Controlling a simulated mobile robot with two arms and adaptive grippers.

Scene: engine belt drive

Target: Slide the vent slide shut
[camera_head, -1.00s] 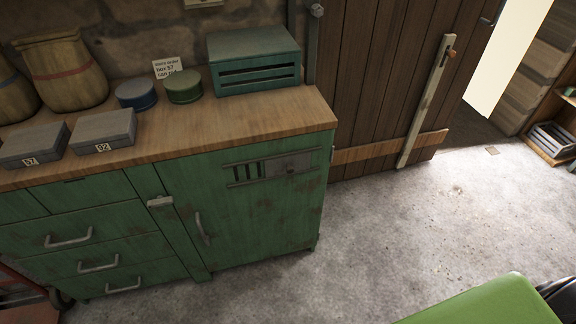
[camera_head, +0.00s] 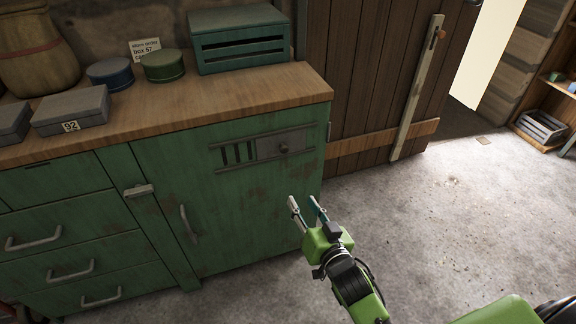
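The vent slide (camera_head: 270,147) is a grey plate with a small round knob (camera_head: 284,149). It sits between two rails on the upper part of the green cabinet door (camera_head: 215,195). Several dark vent slots (camera_head: 237,154) show uncovered to its left. My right gripper (camera_head: 306,205) is in front of the door's lower right, below the knob and apart from it. Its two fingers are spread with nothing between them. My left gripper is out of view.
A wooden worktop (camera_head: 270,95) above the door holds a green slatted crate (camera_head: 238,42), round tins (camera_head: 163,66) and a grey box numbered 92 (camera_head: 72,110). A door handle (camera_head: 188,224) sticks out at left. Concrete floor (camera_head: 440,215) is clear at right.

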